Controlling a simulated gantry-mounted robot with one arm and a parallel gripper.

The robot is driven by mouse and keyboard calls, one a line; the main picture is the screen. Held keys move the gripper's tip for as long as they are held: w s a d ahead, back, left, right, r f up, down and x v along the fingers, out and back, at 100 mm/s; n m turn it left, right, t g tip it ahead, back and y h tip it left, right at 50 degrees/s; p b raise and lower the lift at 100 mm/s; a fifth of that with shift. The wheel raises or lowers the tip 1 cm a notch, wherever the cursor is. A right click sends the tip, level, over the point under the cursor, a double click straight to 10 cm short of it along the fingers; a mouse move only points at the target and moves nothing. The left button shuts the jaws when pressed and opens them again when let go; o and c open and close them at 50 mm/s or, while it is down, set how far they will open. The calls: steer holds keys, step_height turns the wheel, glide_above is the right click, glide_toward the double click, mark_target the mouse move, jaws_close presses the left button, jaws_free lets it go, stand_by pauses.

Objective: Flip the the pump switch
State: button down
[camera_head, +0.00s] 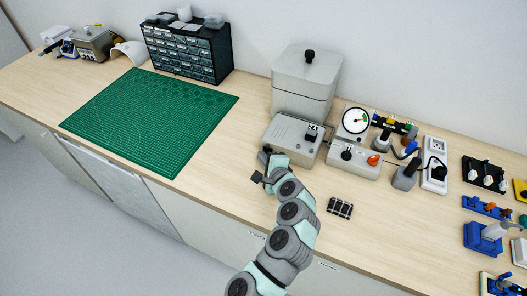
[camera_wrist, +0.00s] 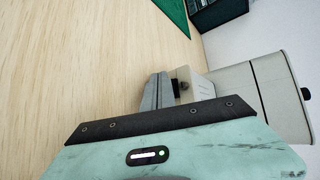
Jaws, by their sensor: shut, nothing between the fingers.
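A light grey control box (camera_head: 288,142) sits on the bench in front of a square grey vessel. A black switch (camera_head: 312,132) stands on its top near the right end. A second grey box (camera_head: 345,166) to its right carries a black knob (camera_head: 346,155) and an orange knob (camera_head: 374,160). I cannot tell from labels which is the pump switch. My gripper (camera_head: 266,153) is at the front left corner of the first box, shut and empty. In the wrist view its grey fingers (camera_wrist: 158,90) are together beside a small black part (camera_wrist: 183,87); contact is unclear.
The grey vessel (camera_head: 306,82) stands behind the box. A round gauge (camera_head: 356,120) and power strip (camera_head: 434,165) are to the right. A small black rack (camera_head: 340,208) lies in front. A green mat (camera_head: 150,120) lies left, with bare bench between.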

steer(key=shift+s, duration=0.1)
steer(key=shift+s+a+p, duration=0.25)
steer(key=shift+s+p, duration=0.05)
steer(key=shift+s, duration=0.25)
steer(key=shift+s+a+r+p, duration=0.1)
steer(key=shift+s+a+p, duration=0.2)
steer(key=shift+s, duration=0.3)
steer(key=shift+s+a+p, duration=0.3)
steer(key=shift+s+p, duration=0.05)
steer(key=shift+s, duration=0.55)
steer(key=shift+s+a+p, duration=0.25)
steer(key=shift+s+p, duration=0.05)
steer(key=shift+s, duration=0.6)
